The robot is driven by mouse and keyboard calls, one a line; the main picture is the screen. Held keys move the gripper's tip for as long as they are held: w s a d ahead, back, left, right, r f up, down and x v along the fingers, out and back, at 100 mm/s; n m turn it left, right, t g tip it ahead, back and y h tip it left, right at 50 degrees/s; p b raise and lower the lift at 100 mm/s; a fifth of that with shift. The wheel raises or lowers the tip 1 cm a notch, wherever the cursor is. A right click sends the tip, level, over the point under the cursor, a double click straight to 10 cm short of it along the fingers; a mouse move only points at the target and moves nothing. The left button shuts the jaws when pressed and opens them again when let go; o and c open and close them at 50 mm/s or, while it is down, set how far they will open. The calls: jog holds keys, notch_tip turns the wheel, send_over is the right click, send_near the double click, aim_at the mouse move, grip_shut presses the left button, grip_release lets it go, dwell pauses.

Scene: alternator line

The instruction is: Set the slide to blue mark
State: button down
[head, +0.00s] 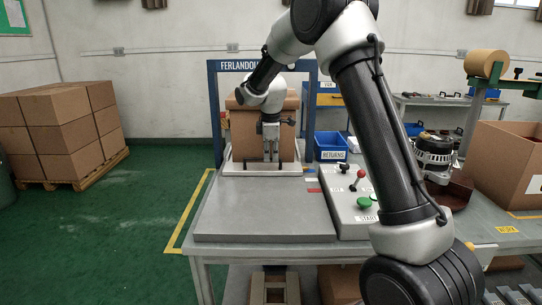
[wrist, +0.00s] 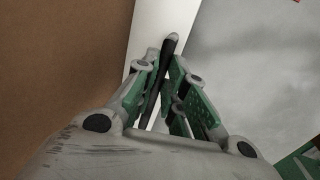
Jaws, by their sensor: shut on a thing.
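The slide (head: 250,170) is a pale crosswise plate at the back of the grey table, just in front of a cardboard box. My gripper (head: 271,152) points down at the middle of it. In the wrist view my gripper (wrist: 165,75) is shut on the slide's dark upright handle (wrist: 170,43), with the white plate behind it. On the table to the right of the slide are a white mark (head: 312,180) and a red mark (head: 313,190). I cannot clearly make out the blue mark.
The cardboard box (head: 288,104) stands close behind my gripper, under a blue frame (head: 214,110). A control panel (head: 345,215) with a red-knobbed lever and green button is at right, beside a blue returns bin (head: 331,140). The grey tabletop (head: 265,215) in front is clear.

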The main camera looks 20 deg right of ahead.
jog(key=c, duration=1.5)
grip_release()
jog(key=r, duration=0.4)
jog(key=s+r, duration=0.1)
jog(key=r, duration=0.3)
jog(key=s+r, duration=0.1)
jog(key=r, duration=0.2)
jog(key=shift+s+a+r, duration=0.15)
jog(key=shift+a+r, duration=0.2)
jog(key=shift+r, duration=0.05)
